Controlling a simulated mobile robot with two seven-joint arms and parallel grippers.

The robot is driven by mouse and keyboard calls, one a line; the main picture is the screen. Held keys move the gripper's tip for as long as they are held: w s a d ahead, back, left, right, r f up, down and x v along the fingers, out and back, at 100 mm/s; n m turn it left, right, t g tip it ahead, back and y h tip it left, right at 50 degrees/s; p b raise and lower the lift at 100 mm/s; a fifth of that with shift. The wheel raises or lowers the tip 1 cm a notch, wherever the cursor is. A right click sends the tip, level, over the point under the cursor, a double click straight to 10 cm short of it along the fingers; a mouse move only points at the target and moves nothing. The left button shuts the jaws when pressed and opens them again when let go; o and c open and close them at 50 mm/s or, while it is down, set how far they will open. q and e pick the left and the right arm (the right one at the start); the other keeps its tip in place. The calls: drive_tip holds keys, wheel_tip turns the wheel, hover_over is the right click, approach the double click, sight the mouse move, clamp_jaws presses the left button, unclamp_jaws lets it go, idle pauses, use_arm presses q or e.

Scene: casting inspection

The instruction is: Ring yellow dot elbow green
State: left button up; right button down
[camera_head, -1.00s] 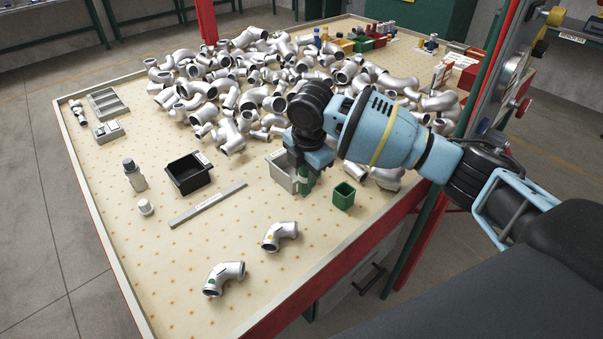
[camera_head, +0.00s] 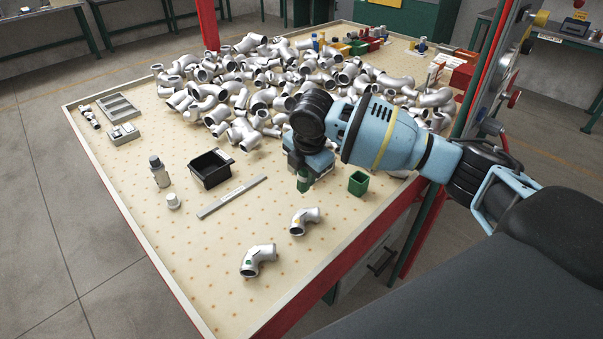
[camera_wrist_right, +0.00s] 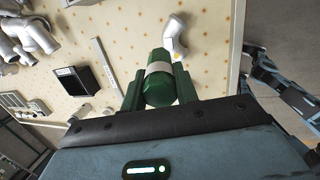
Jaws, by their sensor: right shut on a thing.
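A silver pipe elbow with a yellow dot (camera_head: 304,221) lies near the table's front right edge. It also shows in the right wrist view (camera_wrist_right: 173,38), ahead of the held thing. A second elbow with a green mark (camera_head: 258,260) lies nearer the front. My right gripper (camera_head: 303,178) is shut on a green marker (camera_wrist_right: 159,80), a cylinder with a pale band, held apart from the yellow-dot elbow and behind it. A small green open cup (camera_head: 358,183) stands to its right, empty as far as I can see. My left gripper is not in view.
A black bin (camera_head: 211,169), a grey flat bar (camera_head: 232,197), a bottle (camera_head: 159,172) and a white-capped jar (camera_head: 173,201) stand left. A large pile of silver fittings (camera_head: 250,95) fills the back. The table (camera_head: 200,265) is clear around the two elbows.

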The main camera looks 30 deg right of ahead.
sight(304, 191)
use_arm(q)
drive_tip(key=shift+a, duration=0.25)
use_arm(e)
drive_tip(key=shift+a, duration=0.2)
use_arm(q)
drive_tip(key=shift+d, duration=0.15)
use_arm(e)
drive_tip(key=shift+d+f, duration=0.1)
drive_tip(key=shift+f, duration=0.05)
